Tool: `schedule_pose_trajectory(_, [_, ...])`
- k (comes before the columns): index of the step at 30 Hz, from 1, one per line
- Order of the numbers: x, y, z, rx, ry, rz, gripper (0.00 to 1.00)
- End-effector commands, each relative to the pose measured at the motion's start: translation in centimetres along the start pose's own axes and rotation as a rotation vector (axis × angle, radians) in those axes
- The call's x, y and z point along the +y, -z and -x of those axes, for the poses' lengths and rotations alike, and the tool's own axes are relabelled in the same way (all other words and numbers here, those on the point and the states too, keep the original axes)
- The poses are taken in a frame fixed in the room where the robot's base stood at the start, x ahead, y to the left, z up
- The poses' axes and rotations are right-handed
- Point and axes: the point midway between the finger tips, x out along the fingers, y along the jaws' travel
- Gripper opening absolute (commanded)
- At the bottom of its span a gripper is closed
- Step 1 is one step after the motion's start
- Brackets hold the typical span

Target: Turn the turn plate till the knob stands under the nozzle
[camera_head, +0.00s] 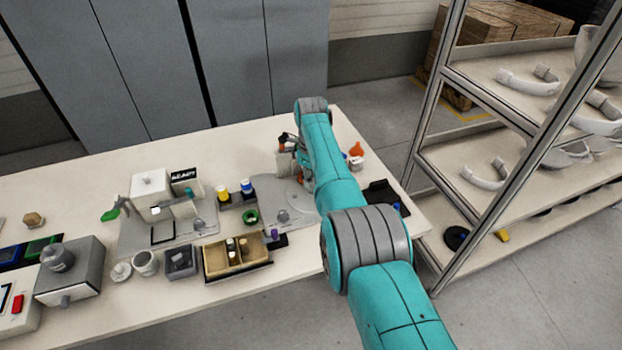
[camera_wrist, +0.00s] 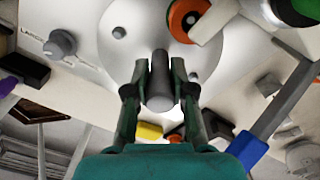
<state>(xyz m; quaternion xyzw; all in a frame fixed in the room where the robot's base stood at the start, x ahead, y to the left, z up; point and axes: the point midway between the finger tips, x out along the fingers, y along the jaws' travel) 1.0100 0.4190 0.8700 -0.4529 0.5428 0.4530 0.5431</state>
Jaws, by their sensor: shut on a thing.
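The turn plate (camera_wrist: 120,62) is a pale round disc in the wrist view, and part of it shows in the head view (camera_head: 297,194). The knob (camera_wrist: 160,88), a dark grey upright cylinder, stands near the plate's edge. My gripper (camera_wrist: 160,85) is shut on it, with one finger on each side. An orange ring with a dark centre (camera_wrist: 176,22), which looks like the nozzle, is over the plate's far part, apart from the knob. In the head view my arm hides the gripper and the knob.
A grey dial (camera_wrist: 62,43) sits beside the plate. A pale arm (camera_wrist: 214,20) reaches in by the orange ring. A blue-ended bar (camera_wrist: 252,148) and a yellow block (camera_wrist: 149,131) lie near the gripper. A wooden tray (camera_head: 237,262) stands left of the plate, a shelf rack (camera_head: 436,100) right.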

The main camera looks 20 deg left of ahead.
Motion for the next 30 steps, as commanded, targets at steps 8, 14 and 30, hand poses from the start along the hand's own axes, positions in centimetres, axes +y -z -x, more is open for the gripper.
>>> schedule_pose_trajectory(8, [-0.08,0.15,-0.03,0.003,0.000,-0.048,0.00])
schedule_pose_trajectory(14, [-0.08,0.15,-0.04,0.003,0.000,-0.057,0.00])
schedule_pose_trajectory(30, [-0.04,0.10,-0.03,0.002,0.000,-0.056,0.49])
